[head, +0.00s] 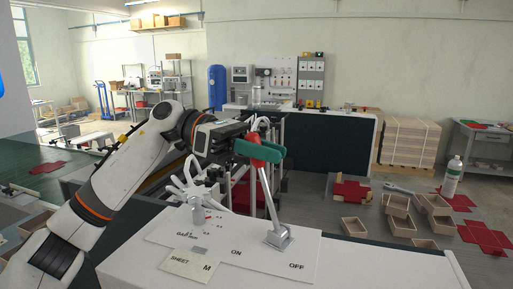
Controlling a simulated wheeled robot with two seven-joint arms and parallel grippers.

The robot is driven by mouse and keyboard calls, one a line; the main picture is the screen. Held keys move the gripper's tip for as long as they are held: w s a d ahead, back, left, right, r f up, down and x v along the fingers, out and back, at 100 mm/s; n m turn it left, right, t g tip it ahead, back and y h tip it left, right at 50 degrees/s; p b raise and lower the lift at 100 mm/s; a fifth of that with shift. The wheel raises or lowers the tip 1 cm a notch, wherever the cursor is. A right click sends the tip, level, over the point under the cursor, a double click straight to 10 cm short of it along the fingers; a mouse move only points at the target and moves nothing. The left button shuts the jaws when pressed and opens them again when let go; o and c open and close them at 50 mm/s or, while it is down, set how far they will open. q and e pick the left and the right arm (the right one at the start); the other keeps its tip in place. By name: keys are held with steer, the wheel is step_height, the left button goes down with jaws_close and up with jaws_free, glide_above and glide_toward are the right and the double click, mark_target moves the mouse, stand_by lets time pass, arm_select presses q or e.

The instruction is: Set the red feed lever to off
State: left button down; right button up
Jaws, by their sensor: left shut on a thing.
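The feed lever is a grey metal rod with a red knob (258,163), rising from a bracket (279,238) on a white control panel (225,262). The panel carries the printed words ON and OFF, with OFF on the right. The rod tilts, its top leaning left of its bracket, toward the ON side. My left gripper (268,150), with green fingers, is shut at the top of the lever around the red knob, which it partly hides. My right gripper is not in view.
Open cardboard trays (398,205), red cross-shaped sheets (484,236) and a white bottle (452,176) lie to the right.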

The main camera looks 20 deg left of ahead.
arm_select(q)
steer(key=s+d+f+m+t+y, duration=0.2)
steer(key=s+d+y, duration=0.2)
steer(key=d+y, duration=0.5)
steer(key=d+p, duration=0.1)
steer(key=d, duration=0.1)
steer(key=shift+s+d+f+t+y, duration=0.3)
steer(key=shift+s+f, duration=0.05)
steer(key=shift+s, duration=0.05)
steer(key=shift+f, duration=0.15)
steer(key=c, duration=1.4)
jaws_free()
steer(key=shift+d, duration=0.1)
steer(key=shift+o, duration=0.7)
steer(key=shift+d, duration=0.2)
steer(key=shift+a, duration=0.1)
